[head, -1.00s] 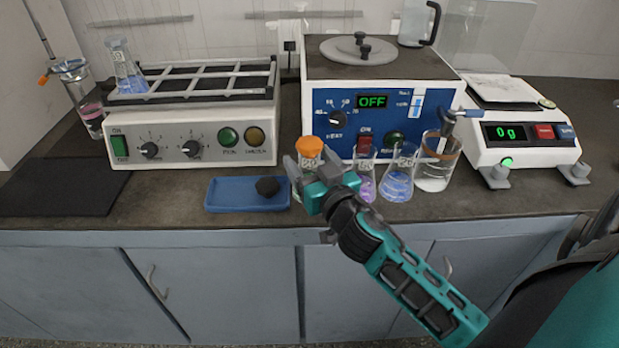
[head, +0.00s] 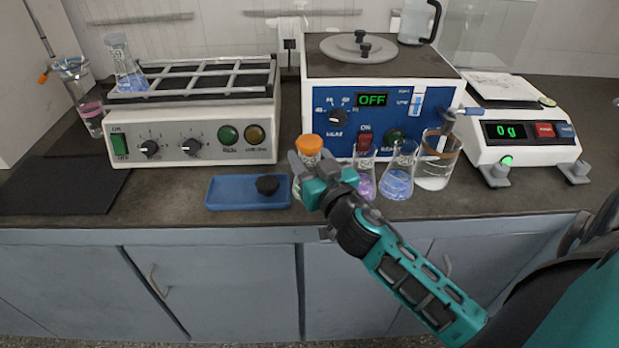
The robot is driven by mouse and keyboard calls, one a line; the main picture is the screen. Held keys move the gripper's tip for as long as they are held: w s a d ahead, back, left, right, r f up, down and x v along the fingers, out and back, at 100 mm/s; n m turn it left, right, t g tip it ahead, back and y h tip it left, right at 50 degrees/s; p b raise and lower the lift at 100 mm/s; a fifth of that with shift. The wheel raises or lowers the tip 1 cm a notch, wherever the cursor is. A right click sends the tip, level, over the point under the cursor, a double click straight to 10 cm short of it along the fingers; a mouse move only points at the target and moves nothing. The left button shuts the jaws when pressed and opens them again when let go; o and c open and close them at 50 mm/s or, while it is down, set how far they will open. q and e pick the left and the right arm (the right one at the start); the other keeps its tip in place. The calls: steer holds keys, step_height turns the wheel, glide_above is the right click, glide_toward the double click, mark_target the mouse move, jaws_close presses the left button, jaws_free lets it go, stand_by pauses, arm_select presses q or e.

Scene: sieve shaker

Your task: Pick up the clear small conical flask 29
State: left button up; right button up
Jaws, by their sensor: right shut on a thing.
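A small conical flask with an orange stopper (head: 309,145) stands at the front of the bench, before the blue-fronted machine. The number on its label is too blurred to read surely. My right gripper (head: 306,172) is shut on this flask and hides much of its body and base. I cannot tell whether the flask is touching the bench. My left gripper is not in view.
Just right of my gripper stand a flask with purple liquid (head: 364,184), a flask with blue liquid (head: 398,183) and a clear beaker (head: 436,172). A blue tray (head: 228,193) holding a black lump (head: 267,185) lies close on the left. The bench edge is just in front.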

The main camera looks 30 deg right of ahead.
jaws_close()
steer(key=shift+r, duration=0.2)
steer(key=shift+r+p, duration=0.55)
steer(key=shift+r, duration=0.45)
arm_select(q)
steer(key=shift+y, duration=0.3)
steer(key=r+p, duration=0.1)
steer(key=p, duration=0.1)
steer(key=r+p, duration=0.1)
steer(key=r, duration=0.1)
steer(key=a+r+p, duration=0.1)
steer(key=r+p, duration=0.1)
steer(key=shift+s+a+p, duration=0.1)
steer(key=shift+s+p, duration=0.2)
steer(key=shift+p, duration=0.05)
arm_select(e)
step_height(320, 180, up, 18)
steer(key=shift+f, duration=0.2)
